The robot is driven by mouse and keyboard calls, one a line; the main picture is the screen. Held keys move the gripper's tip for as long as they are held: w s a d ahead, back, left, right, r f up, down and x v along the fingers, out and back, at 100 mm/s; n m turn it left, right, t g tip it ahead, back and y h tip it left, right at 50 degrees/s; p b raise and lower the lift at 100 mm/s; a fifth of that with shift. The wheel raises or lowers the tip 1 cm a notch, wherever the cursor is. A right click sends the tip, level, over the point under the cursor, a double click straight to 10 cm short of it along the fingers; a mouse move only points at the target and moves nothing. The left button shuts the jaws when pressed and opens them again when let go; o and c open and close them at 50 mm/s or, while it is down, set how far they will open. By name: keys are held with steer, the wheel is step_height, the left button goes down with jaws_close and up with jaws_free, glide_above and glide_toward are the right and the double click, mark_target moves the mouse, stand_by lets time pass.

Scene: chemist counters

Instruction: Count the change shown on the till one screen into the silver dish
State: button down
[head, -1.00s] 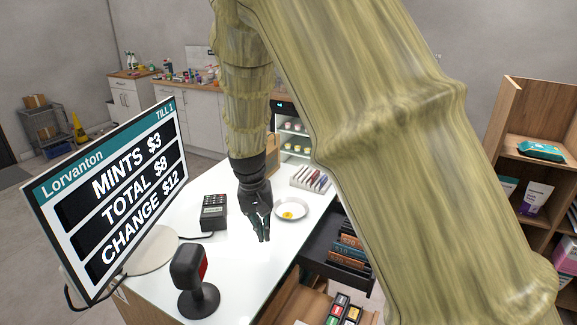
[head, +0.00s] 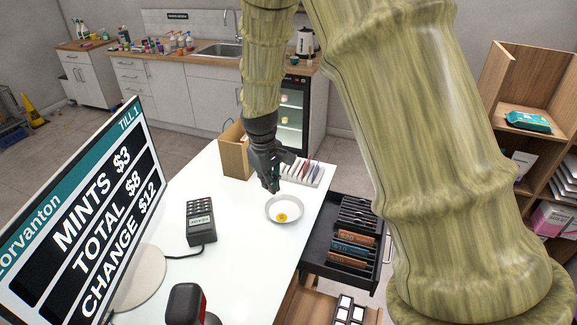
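The till one screen (head: 85,225) at left reads MINTS $3, TOTAL $8, CHANGE $12. The silver dish (head: 272,202) stands on the white counter near its right edge. One gold coin (head: 282,217) lies in it. My gripper (head: 272,188) points down over the far left rim of the dish, fingertips close together. Whether it holds anything is too small to tell. The open cash drawer (head: 318,257) at right holds upright banknotes: orange-brown (head: 357,238) marked $20, teal (head: 350,249) and brown (head: 346,261) below it, their labels hard to read now.
A card terminal (head: 201,221) and a scanner (head: 185,304) stand on the counter left of the dish. A wooden box (head: 235,153) and a rack of slim packs (head: 301,172) stand behind it. The counter's middle is clear.

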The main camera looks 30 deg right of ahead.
steer(key=d+n+p, duration=0.3)
steer(key=d+n, duration=0.2)
steer(key=d, duration=0.1)
steer(key=f+b, duration=0.2)
steer(key=f, duration=0.1)
steer(key=f+b, duration=0.3)
steer(key=shift+a+f, duration=0.2)
steer(key=shift+f, duration=0.1)
steer(key=c, duration=2.1)
jaws_free()
steer(key=o, duration=0.5)
steer(key=shift+o, duration=0.2)
steer(key=shift+r, duration=0.15)
